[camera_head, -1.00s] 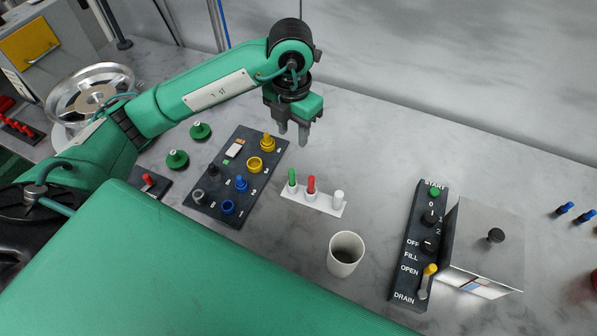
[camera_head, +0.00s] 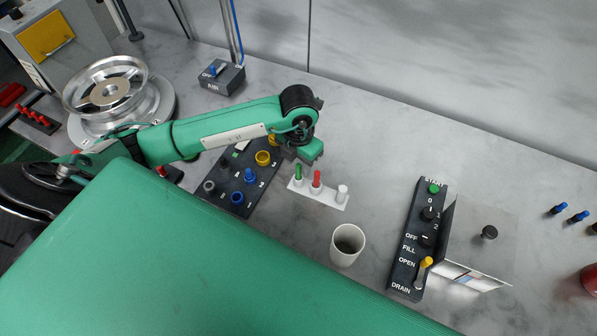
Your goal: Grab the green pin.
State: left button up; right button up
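The green pin (camera_head: 298,173) stands upright at the left end of a white holder (camera_head: 325,195). A red pin (camera_head: 317,180) and a white pin (camera_head: 342,191) stand beside it in the same holder. My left gripper (camera_head: 289,155) is just behind and above the green pin in the picture. Its fingers are small and partly hidden by its own body, so I cannot tell how far apart they are. The green pin appears clear of it. My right gripper is not in view.
A white cup (camera_head: 346,246) stands in front of the holder. A dark panel with blue and yellow parts (camera_head: 214,191) lies under my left arm. A control panel (camera_head: 408,247) and metal box (camera_head: 485,235) stand at the right. A wheel (camera_head: 112,90) is at the far left.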

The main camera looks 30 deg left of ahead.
pick_arm(q)
jog(key=shift+f, duration=0.4)
jog(key=shift+c, duration=0.3)
grip_shut()
notch_tip(320, 180, up, 20)
jog(key=b, duration=0.3)
jog(key=shift+b, duration=0.3)
